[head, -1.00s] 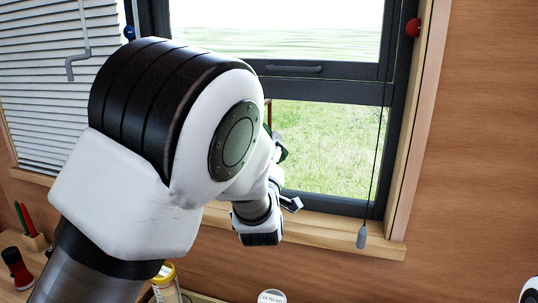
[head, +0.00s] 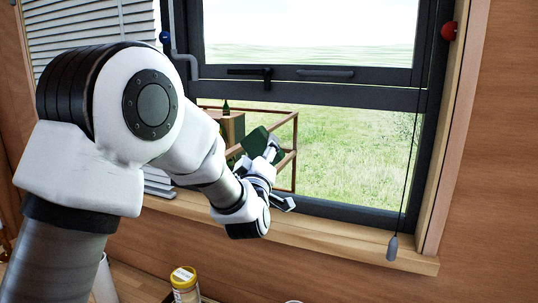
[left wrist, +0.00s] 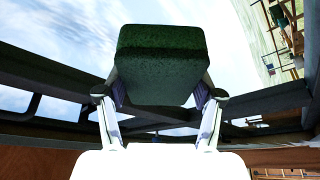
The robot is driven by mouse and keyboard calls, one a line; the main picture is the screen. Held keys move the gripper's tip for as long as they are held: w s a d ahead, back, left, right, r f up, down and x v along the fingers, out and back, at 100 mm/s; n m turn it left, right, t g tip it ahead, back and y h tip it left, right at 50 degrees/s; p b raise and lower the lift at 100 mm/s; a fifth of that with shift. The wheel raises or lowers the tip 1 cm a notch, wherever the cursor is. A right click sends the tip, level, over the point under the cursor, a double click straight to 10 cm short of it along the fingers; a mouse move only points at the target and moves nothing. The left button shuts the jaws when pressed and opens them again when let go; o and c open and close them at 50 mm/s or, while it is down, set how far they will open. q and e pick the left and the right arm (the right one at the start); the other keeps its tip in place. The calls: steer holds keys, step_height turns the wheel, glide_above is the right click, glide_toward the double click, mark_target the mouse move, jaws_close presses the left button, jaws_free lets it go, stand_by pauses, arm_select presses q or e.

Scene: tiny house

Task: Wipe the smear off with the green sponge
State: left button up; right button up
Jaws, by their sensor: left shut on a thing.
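My left gripper (head: 265,152) is shut on the green sponge (head: 254,141) in front of the lower window pane (head: 345,150). In the left wrist view, the dark green sponge (left wrist: 161,65) sits between the two fingers (left wrist: 160,98) and fills the upper middle. Sky and the window frame show behind it. I cannot tell whether the sponge touches the glass. I cannot make out the smear in either view; the arm and sponge cover part of the pane. My right gripper is not in view.
A dark frame bar (head: 330,97) with a handle (head: 249,72) crosses the window above the gripper. A wooden sill (head: 320,236) runs below. A blind cord (head: 392,247) hangs at right. A yellow-lidded jar (head: 184,282) stands low in front. Blinds (head: 90,22) cover the left.

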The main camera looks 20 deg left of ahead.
mark_target(256, 146)
arm_select(q)
steer(key=s+b, duration=0.1)
steer(key=s, duration=0.1)
steer(key=s+b, duration=0.1)
steer(key=s, duration=0.2)
steer(key=shift+d+f+b, duration=0.1)
steer(key=shift+d+b, duration=0.1)
steer(key=shift+b, duration=0.15)
steer(key=shift+s, duration=0.4)
steer(key=s+b, duration=0.1)
steer(key=s, duration=0.2)
steer(key=shift+d, duration=0.1)
stand_by(0.3)
